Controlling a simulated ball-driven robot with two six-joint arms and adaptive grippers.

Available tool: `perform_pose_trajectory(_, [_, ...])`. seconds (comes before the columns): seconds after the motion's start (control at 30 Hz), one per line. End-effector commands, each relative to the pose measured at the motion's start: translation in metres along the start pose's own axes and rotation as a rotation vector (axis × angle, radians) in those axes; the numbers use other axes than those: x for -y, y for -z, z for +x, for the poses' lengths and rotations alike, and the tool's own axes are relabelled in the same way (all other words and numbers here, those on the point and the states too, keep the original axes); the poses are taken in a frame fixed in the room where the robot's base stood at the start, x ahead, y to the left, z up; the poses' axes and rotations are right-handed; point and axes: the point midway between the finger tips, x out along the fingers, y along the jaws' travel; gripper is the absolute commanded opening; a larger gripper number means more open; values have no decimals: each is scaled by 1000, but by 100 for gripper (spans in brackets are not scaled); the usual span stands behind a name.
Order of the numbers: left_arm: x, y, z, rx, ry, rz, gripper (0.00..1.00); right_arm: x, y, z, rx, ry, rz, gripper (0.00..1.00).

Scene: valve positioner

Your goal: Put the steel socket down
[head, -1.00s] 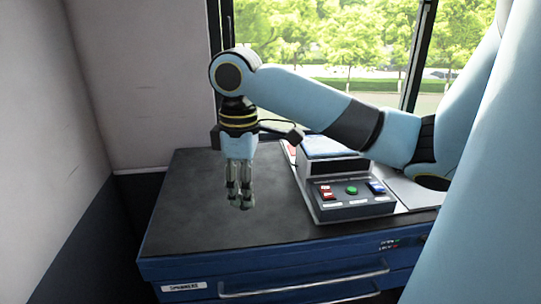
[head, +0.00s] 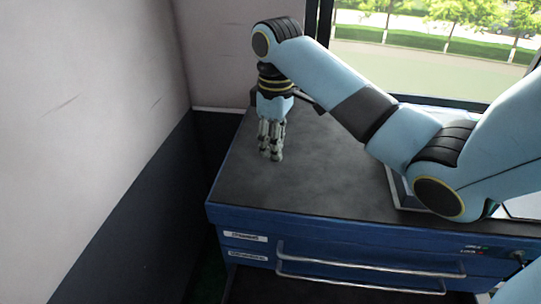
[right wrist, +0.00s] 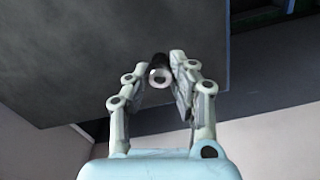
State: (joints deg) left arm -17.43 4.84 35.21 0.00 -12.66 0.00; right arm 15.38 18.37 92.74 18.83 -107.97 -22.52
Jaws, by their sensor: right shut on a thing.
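The steel socket (right wrist: 160,77) shows in the right wrist view as a small ring-ended cylinder with a dark upper part, between the fingers of my right gripper. In the head view my right gripper (head: 271,154) points down over the left part of the dark bench top (head: 330,185). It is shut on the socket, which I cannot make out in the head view. I cannot tell how far the socket is from the bench top. My left gripper is not in view.
The blue drawer cabinet (head: 350,228) under the bench top has long metal handles (head: 365,270). A pale wall (head: 90,100) stands at the left and a window (head: 420,50) at the back. The bench top around the gripper is clear.

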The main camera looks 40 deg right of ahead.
Motion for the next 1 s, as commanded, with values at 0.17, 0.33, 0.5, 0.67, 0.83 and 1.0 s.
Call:
perform_pose_trajectory(0.17, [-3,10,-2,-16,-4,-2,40,-1,15,10,2,-1,0,0])
perform_pose_trajectory(0.33, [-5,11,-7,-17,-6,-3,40,0,14,34,3,1,1,0])
perform_pose_trajectory(0.5, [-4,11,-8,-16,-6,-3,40,-1,15,49,1,-2,0,0])
perform_pose_trajectory(0.67, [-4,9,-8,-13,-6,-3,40,-1,15,50,0,-3,0,0])
perform_pose_trajectory(0.83, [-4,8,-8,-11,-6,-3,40,-1,14,52,1,-2,0,0])
perform_pose_trajectory(1.0, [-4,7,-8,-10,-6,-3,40,-1,14,52,1,-2,0,44])
